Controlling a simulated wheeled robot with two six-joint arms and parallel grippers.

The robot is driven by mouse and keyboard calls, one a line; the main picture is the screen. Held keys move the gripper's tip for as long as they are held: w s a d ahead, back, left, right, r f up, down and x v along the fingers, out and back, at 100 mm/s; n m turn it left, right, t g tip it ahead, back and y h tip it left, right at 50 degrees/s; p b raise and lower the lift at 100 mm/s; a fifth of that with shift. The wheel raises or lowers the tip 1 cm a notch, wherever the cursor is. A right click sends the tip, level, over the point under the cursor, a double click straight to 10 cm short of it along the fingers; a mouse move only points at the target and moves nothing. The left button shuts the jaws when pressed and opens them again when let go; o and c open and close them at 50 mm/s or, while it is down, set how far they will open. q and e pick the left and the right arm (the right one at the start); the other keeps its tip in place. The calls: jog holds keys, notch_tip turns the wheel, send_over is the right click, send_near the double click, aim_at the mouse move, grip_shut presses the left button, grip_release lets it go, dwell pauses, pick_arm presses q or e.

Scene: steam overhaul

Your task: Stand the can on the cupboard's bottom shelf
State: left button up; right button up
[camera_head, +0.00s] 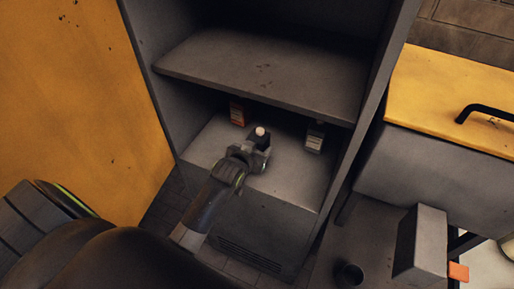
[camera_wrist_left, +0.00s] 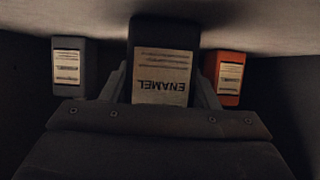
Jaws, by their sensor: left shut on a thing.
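My left gripper (camera_head: 250,154) reaches into the bottom compartment of the grey cupboard and is shut on a dark can (camera_head: 262,138) with a white cap. The can looks upright, over the front part of the bottom shelf (camera_head: 290,178). In the left wrist view, the can (camera_wrist_left: 162,60) sits between the two fingers (camera_wrist_left: 162,90), its pale ENAMEL label upside down. I cannot tell whether its base touches the shelf. My right gripper is not in view.
An orange can (camera_head: 238,113) stands behind to the left, and a grey can (camera_head: 315,137) to the right. The middle shelf (camera_head: 262,72) hangs above my gripper. A yellow door (camera_head: 75,90) stands open on the left. Bare shelf lies between the held can and the grey one.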

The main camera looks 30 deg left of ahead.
pick_arm(q)
jog(key=o, duration=1.1)
jog(key=shift+f, duration=0.1)
jog(key=shift+c, duration=0.2)
jog(key=o, duration=0.3)
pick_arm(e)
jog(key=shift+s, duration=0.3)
pick_arm(q)
jog(key=shift+o, duration=0.2)
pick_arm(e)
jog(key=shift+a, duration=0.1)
pick_arm(q)
jog(key=shift+s+r, duration=0.1)
jog(key=shift+r, duration=0.1)
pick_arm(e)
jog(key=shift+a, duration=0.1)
pick_arm(q)
jog(key=b+v, duration=0.1)
jog(key=v, duration=1.1)
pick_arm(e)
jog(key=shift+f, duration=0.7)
